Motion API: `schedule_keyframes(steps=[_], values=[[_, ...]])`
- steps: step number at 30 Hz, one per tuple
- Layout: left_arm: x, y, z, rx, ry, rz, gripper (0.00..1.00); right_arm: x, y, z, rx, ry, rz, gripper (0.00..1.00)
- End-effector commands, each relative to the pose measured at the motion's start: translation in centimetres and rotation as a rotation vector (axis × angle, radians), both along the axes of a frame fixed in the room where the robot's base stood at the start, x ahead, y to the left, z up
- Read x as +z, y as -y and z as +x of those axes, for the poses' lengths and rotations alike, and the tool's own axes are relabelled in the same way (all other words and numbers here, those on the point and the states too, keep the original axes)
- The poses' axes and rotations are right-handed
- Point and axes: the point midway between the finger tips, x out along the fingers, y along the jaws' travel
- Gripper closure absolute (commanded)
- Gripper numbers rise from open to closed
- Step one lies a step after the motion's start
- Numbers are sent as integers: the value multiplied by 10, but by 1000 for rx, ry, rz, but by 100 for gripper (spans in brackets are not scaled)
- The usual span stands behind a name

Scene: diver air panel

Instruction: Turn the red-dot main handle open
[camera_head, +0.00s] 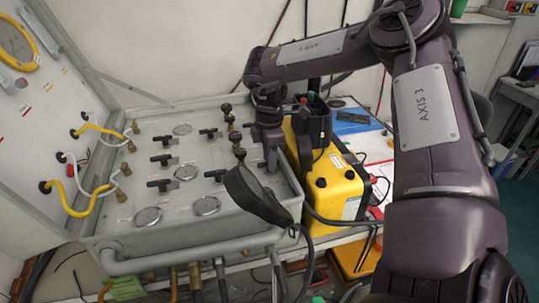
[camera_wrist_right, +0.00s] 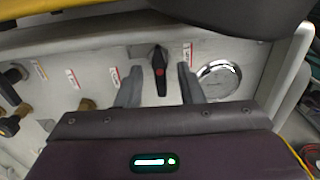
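The red-dot main handle (camera_wrist_right: 160,72) is a black lever with a red dot on the pale panel face (camera_wrist_right: 60,65). In the right wrist view it points up and down the picture. My right gripper (camera_wrist_right: 158,80) is open, with one grey finger on each side of the handle and a gap visible on both sides. In the head view the right gripper (camera_head: 271,162) reaches down to the right end of the grey panel box (camera_head: 180,228). I cannot make out the red-dot handle there. My left gripper is not in view.
A round gauge (camera_wrist_right: 219,78) sits right of the fingers. Several other black handles (camera_head: 160,184) stand on the panel. A black padded object (camera_head: 256,196) hangs over the box's front edge near my gripper. A yellow case (camera_head: 330,185) stands close on the right.

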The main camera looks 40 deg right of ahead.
Motion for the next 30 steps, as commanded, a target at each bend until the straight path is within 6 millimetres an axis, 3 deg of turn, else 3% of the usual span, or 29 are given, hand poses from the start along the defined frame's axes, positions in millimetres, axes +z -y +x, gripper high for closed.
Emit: schedule_keyframes(steps=[4, 12, 23, 30], values=[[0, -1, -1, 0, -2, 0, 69, 0, 0, 0, 0, 0, 0, 68], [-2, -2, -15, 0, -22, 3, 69, 0, 0, 0, 0, 0, 0, 100], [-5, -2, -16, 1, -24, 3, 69, 0, 0, 0, 39, 1, 0, 100], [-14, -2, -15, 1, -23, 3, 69, -1, 0, 0, 177, 2, -2, 100]])
